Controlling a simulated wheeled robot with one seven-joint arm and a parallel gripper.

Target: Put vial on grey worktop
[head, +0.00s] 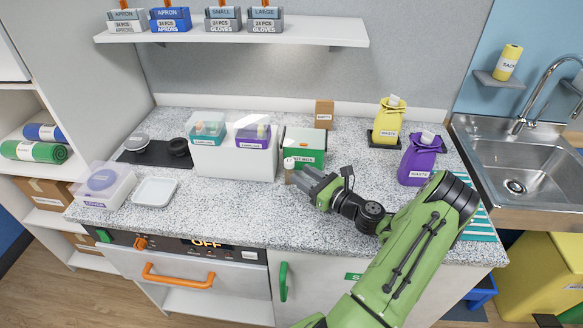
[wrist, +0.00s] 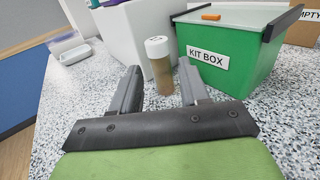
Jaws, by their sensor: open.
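A small vial (head: 289,165) with a white cap and a brownish body stands upright on the speckled grey worktop (head: 225,215), in front of the green kit box. In the wrist view the vial (wrist: 159,66) stands just beyond and between my two fingertips. My gripper (head: 306,180) is low over the worktop, to the right of the vial, pointing at it. The fingers (wrist: 160,88) are open with nothing clearly gripped. Whether the fingertips reach around the vial I cannot tell.
The green kit box (head: 306,157) and a white bin unit (head: 232,163) stand close behind the vial. A white tray (head: 154,192) and a clear box (head: 103,187) are at left. Yellow (head: 388,120) and purple (head: 419,160) bags stand at right. The front middle worktop is clear.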

